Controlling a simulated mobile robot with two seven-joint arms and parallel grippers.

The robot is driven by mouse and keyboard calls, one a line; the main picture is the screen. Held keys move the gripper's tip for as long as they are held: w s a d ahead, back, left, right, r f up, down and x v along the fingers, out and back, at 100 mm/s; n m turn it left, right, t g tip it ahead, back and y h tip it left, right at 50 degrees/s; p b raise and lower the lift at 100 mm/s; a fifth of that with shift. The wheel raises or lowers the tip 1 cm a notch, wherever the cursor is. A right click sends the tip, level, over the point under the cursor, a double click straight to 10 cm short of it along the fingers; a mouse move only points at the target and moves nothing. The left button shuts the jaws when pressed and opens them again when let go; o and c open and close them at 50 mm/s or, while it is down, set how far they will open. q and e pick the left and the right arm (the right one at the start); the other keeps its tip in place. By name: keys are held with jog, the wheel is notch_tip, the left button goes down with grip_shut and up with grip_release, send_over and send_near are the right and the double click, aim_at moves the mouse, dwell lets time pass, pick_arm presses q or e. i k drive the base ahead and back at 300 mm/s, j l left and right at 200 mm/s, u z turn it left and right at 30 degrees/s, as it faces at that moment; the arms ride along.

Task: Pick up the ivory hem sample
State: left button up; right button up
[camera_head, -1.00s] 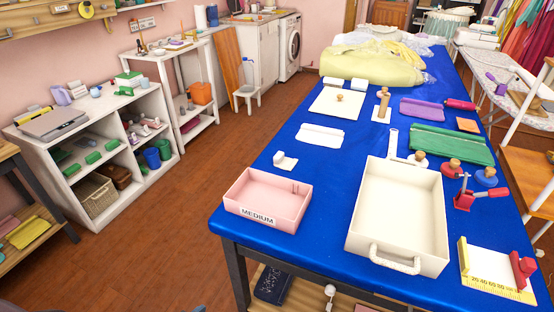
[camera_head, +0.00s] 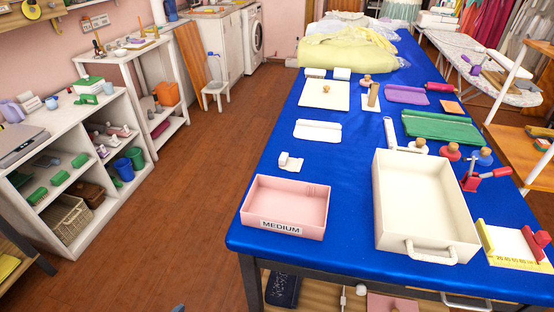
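A pale ivory-white piece of cloth with a folded edge (camera_head: 318,131) lies flat on the blue-covered table (camera_head: 345,172), behind the pink tray. It looks like the ivory hem sample. A smaller white piece with a small block on it (camera_head: 291,163) lies in front of it, nearer the pink tray. Purple (camera_head: 405,95) and green (camera_head: 448,127) folded cloths lie further right. Neither of my grippers shows in the view.
A pink tray marked MEDIUM (camera_head: 287,207) and a large cream tray with a handle (camera_head: 425,206) stand at the table's near edge. A red clamp tool (camera_head: 471,181) is right of the cream tray. Open brown floor (camera_head: 190,205) lies left of the table.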

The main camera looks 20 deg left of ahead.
aim_at(286, 163)
jog(key=j+z, duration=0.15)
jog(key=j, duration=0.5)
jog(key=j+z, duration=0.15)
jog(key=j, duration=0.5)
jog(key=j+z, duration=0.15)
jog(key=j, duration=0.45)
jog(key=k+j+z, duration=0.15)
jog(key=j, duration=0.5)
jog(key=j+z, duration=0.1)
jog(key=j, duration=0.3)
jog(key=i+j+z, duration=0.15)
jog(key=j, duration=0.3)
jog(key=i+j+z, duration=0.1)
jog(key=j, duration=0.15)
jog(key=i+j, duration=0.1)
jog(key=j, duration=0.2)
jog(key=i+j+z, duration=0.15)
jog(key=i+j, duration=0.15)
jog(key=j, duration=0.2)
jog(key=i+j+z, duration=0.1)
jog(key=j, duration=0.25)
jog(key=i+j, duration=0.15)
jog(key=j, duration=0.15)
jog(key=i+j+z, duration=0.1)
jog(key=j, duration=0.25)
